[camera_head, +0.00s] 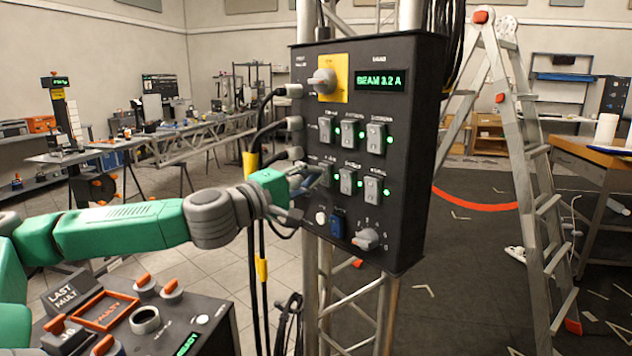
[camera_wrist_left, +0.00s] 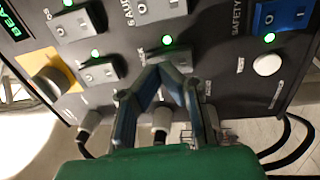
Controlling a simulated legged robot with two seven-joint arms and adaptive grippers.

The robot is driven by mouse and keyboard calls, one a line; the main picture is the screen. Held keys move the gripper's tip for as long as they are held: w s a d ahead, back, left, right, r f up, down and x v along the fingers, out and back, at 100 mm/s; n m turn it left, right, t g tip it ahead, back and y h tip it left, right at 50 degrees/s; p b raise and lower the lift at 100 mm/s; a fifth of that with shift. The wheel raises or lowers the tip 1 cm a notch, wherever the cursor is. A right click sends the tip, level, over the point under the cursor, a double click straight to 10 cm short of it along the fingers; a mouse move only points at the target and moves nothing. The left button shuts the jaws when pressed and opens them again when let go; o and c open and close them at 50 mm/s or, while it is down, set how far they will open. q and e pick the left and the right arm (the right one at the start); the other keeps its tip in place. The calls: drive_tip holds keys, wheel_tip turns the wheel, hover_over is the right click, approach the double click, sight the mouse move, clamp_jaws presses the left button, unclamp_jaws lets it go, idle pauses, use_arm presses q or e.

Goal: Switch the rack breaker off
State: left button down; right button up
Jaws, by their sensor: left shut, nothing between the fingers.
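A dark panel (camera_head: 408,140) on a truss carries two rows of grey rocker breakers, with a lit green lamp beside each one I can see. My left gripper (camera_head: 318,173) is at the lower-left breaker, shut and empty, and partly covers it. In the left wrist view the closed fingers (camera_wrist_left: 163,72) are right in front of that breaker (camera_wrist_left: 172,59); its green lamp (camera_wrist_left: 167,39) is lit. I cannot tell whether the fingertips touch it. My right gripper is not in view.
A knob on a yellow plate (camera_head: 341,72) and a display (camera_head: 380,79) reading "BEAM 3.2 A" are above. A white button (camera_head: 321,217), blue switch (camera_head: 337,222) and rotary knob (camera_head: 366,239) are below. Cable plugs (camera_head: 291,122) stick out at left. A ladder (camera_head: 520,150) stands right.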

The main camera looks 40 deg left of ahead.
use_arm(q)
drive_tip(key=shift+w+a, duration=0.35)
drive_tip(key=shift+w, duration=0.15)
drive_tip(key=shift+d, duration=0.15)
drive_tip(key=shift+w+p, duration=0.15)
drive_tip(key=shift+p, duration=0.45)
